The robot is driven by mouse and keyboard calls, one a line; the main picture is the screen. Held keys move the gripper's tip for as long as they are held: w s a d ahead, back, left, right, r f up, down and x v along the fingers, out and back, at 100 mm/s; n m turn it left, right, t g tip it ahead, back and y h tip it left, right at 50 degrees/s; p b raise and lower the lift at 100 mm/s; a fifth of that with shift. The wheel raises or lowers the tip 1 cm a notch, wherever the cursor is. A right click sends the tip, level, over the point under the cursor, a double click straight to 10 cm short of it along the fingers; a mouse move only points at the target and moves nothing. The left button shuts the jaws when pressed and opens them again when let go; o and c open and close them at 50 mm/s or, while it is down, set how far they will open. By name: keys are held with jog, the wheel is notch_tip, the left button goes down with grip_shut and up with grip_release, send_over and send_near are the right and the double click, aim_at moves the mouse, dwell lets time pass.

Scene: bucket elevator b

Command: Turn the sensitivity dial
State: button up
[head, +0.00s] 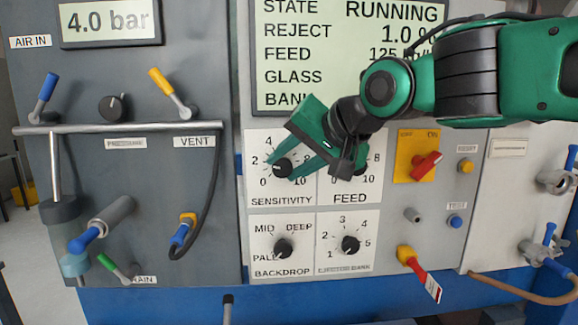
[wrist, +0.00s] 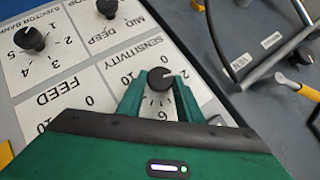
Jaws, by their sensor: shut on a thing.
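The sensitivity dial (head: 281,168) is a black knob on a white plate labelled SENSITIVITY, with numbers around it. In the wrist view the dial (wrist: 159,78) shows between the two green fingers of my gripper (wrist: 159,88). My gripper (head: 284,168) reaches the dial from the upper right in the head view, its fingers shut on the knob's sides. The green fingers cover part of the number scale. In the head view 0, 2, 4 and 10 stay readable around the dial.
The feed dial (head: 355,172) is close on the right, partly behind my gripper. Below are the backdrop dial (head: 283,248) and ejector bank dial (head: 350,244). A screen (head: 350,50) is above. A yellow plate with a red switch (head: 426,165) is right. A rail (head: 120,129) juts out left.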

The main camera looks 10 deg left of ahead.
jog(key=o, duration=1)
jog(key=shift+d, duration=0.1)
jog(key=v, duration=1)
jog(key=shift+s+d+r, duration=0.1)
jog(key=shift+s+d, duration=0.05)
jog(key=shift+d, duration=0.15)
